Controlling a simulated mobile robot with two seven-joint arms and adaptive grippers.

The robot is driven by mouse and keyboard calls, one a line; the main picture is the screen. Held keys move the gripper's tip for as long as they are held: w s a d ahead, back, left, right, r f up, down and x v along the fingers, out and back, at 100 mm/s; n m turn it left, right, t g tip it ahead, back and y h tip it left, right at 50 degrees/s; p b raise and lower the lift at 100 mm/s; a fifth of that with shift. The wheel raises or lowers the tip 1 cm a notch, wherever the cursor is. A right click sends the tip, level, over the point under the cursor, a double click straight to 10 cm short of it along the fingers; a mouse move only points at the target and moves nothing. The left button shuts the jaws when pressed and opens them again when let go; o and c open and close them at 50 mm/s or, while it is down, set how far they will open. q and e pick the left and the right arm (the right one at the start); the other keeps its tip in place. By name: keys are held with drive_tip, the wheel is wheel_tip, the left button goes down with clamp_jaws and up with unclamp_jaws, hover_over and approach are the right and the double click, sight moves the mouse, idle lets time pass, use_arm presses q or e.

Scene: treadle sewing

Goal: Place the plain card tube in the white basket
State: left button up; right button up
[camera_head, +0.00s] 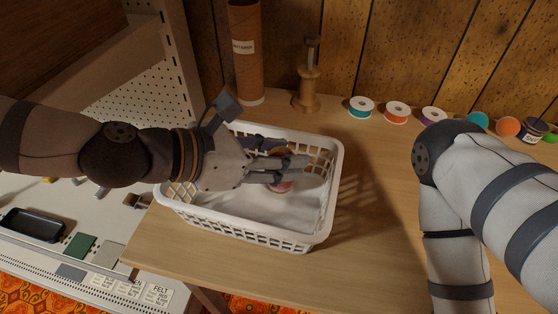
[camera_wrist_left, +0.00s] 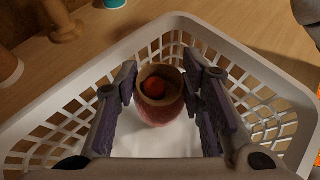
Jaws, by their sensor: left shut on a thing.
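The white basket (camera_head: 325,205) stands on the wooden table, and its slatted walls also show in the wrist view (camera_wrist_left: 265,75). My left gripper (camera_head: 300,170) is inside the basket's outline, shut on a short open-topped card tube (camera_wrist_left: 160,110). The tube has a brown rim, a reddish side and a red ball-like thing inside. In the head view it shows partly behind the fingers (camera_head: 281,186); I cannot tell whether it touches the basket floor. My right arm is at the right, with its gripper out of frame.
A tall card tube with a white label (camera_head: 246,65) and a wooden spindle (camera_head: 308,88) stand behind the basket. Several ribbon spools, including a teal one (camera_head: 361,106), line the back. A dark purple thing (camera_head: 262,143) lies in the basket. The table right of the basket is clear.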

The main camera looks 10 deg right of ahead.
use_arm(q)
drive_tip(key=shift+f, duration=0.95)
drive_tip(key=shift+r, duration=0.2)
drive_tip(key=shift+c, duration=0.3)
drive_tip(key=shift+f, duration=0.1)
use_arm(e)
drive_tip(key=shift+s+f, duration=0.2)
drive_tip(key=shift+f, duration=0.05)
use_arm(q)
drive_tip(key=o, duration=0.9)
drive_tip(key=shift+a+r, duration=0.15)
drive_tip(key=shift+r, duration=0.05)
drive_tip(key=p+v, duration=0.2)
drive_tip(key=v, duration=0.9)
drive_tip(key=shift+a+r+p, duration=0.2)
drive_tip(key=shift+a+p, duration=0.1)
drive_tip(key=shift+p, duration=0.05)
use_arm(e)
drive_tip(key=shift+t, duration=0.5)
drive_tip(key=w+r, duration=0.3)
drive_tip(key=shift+r, duration=0.15)
